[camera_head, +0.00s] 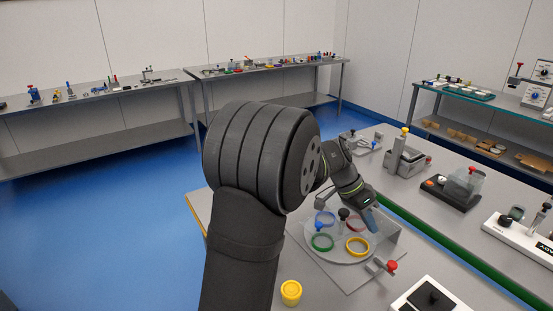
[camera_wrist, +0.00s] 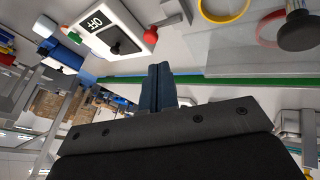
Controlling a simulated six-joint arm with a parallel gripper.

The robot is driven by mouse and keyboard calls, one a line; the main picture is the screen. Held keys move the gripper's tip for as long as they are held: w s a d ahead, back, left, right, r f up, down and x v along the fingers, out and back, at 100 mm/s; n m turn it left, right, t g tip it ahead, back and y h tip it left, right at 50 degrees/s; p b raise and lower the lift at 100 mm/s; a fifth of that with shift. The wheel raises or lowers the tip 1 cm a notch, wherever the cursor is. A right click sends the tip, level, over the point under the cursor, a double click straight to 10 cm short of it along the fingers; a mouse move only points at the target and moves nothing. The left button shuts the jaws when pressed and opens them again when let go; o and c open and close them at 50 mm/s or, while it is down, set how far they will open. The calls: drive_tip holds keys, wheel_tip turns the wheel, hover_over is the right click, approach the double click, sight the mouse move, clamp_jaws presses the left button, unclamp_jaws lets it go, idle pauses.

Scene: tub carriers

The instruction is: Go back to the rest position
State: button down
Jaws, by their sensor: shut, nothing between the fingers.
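My gripper (camera_wrist: 158,85) shows in the wrist view with its two dark blue fingers pressed together and nothing between them. In the head view my gripper (camera_head: 371,221) points down beside the right part of a round plate (camera_head: 347,256) on the table. The plate carries a green ring (camera_head: 322,242), a yellow ring (camera_head: 357,246), a blue ring and a red ring. A black-knobbed post (camera_head: 343,214) stands at its middle. Whether the fingertips touch anything is hard to tell. My large dark arm covers the middle of the head view.
A red-knobbed clamp (camera_head: 391,265) stands at the plate's right. A yellow tub (camera_head: 291,292) is at the table's front. A white switch box (camera_head: 430,297) is front right; in the wrist view its label (camera_wrist: 96,22) reads OFF. Several devices line the back right.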

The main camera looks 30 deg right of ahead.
drive_tip(key=x, duration=1)
drive_tip(key=shift+s+a+r, duration=0.15)
drive_tip(key=shift+s+a, duration=0.05)
drive_tip(key=shift+s, duration=0.15)
drive_tip(key=c, duration=0.6)
unclamp_jaws()
drive_tip(key=shift+a, duration=0.1)
drive_tip(key=o, duration=0.6)
drive_tip(key=shift+s+a+r+n+y, duration=0.1)
drive_tip(key=shift+a+r+n+y, duration=0.1)
drive_tip(key=shift+a, duration=0.3)
drive_tip(key=shift+s+a+r+n+y, duration=0.1)
drive_tip(key=shift+a+r+y, duration=0.1)
drive_tip(key=shift+a, duration=0.3)
drive_tip(key=a+r+n+t+h, duration=0.1)
drive_tip(key=a+r+t, duration=0.25)
drive_tip(key=r, duration=0.65)
drive_tip(key=a+r+n+t+h, duration=0.15)
drive_tip(key=a+r, duration=0.25)
drive_tip(key=r, duration=0.5)
drive_tip(key=x, duration=0.9)
drive_tip(key=shift+f+t+y, duration=0.3)
drive_tip(key=shift+f+y, duration=0.05)
drive_tip(key=shift+f, duration=0.1)
drive_tip(key=shift+w, duration=0.1)
drive_tip(key=v, duration=1)
